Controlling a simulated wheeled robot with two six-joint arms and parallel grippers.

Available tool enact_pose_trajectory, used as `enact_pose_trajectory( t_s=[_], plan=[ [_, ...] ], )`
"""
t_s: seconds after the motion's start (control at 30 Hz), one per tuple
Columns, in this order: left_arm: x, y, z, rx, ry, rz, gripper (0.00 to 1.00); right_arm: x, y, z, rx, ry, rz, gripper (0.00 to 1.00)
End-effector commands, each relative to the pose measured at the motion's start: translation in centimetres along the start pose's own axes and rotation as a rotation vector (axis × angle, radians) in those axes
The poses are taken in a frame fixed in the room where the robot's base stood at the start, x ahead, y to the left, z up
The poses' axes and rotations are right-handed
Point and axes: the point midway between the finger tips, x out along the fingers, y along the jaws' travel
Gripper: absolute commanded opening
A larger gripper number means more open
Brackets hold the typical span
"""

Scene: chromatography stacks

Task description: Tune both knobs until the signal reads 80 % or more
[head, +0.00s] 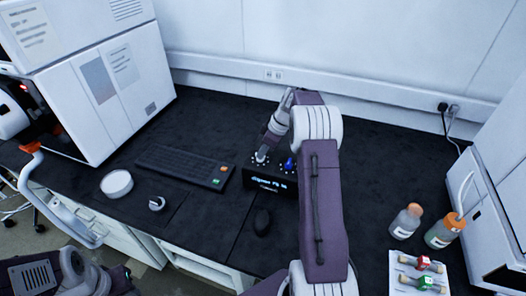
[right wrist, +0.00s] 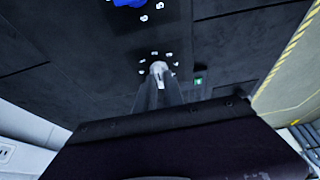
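A small black box (head: 270,184) with a lit display stands on the dark bench, mid-view. Its text seems to read "Signal" with a number in the seventies, too small to read surely. A blue knob (head: 289,164) is on its top at the right and shows at the top edge of the right wrist view (right wrist: 128,3). A white knob (right wrist: 158,68), ringed by white marks, is at the left of the box top. My right gripper (head: 262,154) points down with its fingertips closed around the white knob. My left gripper is out of view; part of my left arm shows at lower left.
A white round dish (head: 117,184) is farther left. Two orange-capped bottles (head: 406,222) (head: 445,230) and a white vial tray (head: 402,277) stand at right. White instruments flank the bench.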

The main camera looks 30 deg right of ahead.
Motion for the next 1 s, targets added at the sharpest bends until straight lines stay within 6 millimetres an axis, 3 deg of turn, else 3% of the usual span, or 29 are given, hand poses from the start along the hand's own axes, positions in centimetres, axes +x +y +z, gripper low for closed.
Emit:
enact_pose_trajectory(
  t_s=[0.07,0.37,0.47,0.73,1.0],
  plan=[
    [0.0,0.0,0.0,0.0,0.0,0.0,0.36,0.0,0.0,0.0,0.0,0.0,0.001,0.33],
    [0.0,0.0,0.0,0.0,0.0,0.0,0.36,-0.1,0.0,0.0,0.0,0.0,0.001,0.33],
    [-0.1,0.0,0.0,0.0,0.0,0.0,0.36,-1.4,0.1,0.0,0.0,0.001,0.004,0.33],
    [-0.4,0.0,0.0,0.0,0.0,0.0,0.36,-7.2,0.1,-0.1,0.0,0.001,0.004,0.33],
    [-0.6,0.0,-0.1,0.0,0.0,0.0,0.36,-9.1,0.0,0.0,0.001,0.0,0.001,0.33]
  ],
)
